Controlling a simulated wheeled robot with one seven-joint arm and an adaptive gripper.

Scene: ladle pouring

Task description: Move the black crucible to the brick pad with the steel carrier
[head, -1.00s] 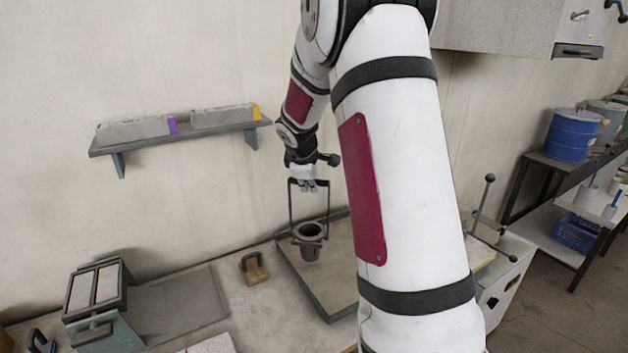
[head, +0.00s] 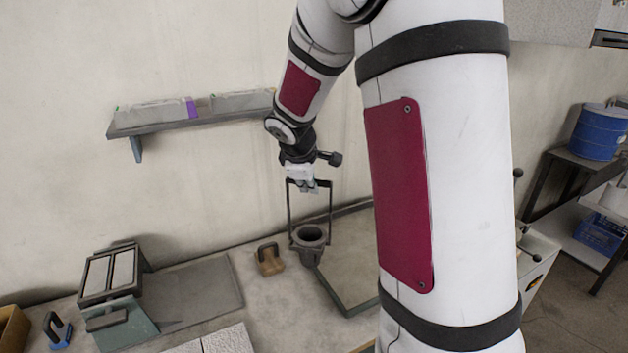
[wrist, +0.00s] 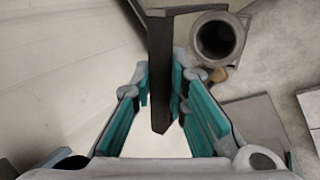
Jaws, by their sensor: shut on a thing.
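My gripper (head: 304,186) is shut on the top bar of the dark steel carrier (head: 330,212). In the wrist view the bar (wrist: 160,70) stands between the teal finger pads (wrist: 160,88). The black crucible (head: 309,237) sits upright in the carrier's lower ring, below my gripper, and appears to hang above the bench. Its open mouth (wrist: 217,38) shows right of the bar in the wrist view. Pale slabs that look like the brick pad (head: 230,341) lie at the bottom of the head view, left of and nearer than the crucible.
A green-edged tray (head: 345,303) lies right of the crucible. A brown block with a handle (head: 268,259) stands just left of it. A flat grey plate (head: 205,290) and a teal-based mould stand (head: 125,325) are further left. A wall shelf (head: 190,121) is behind.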

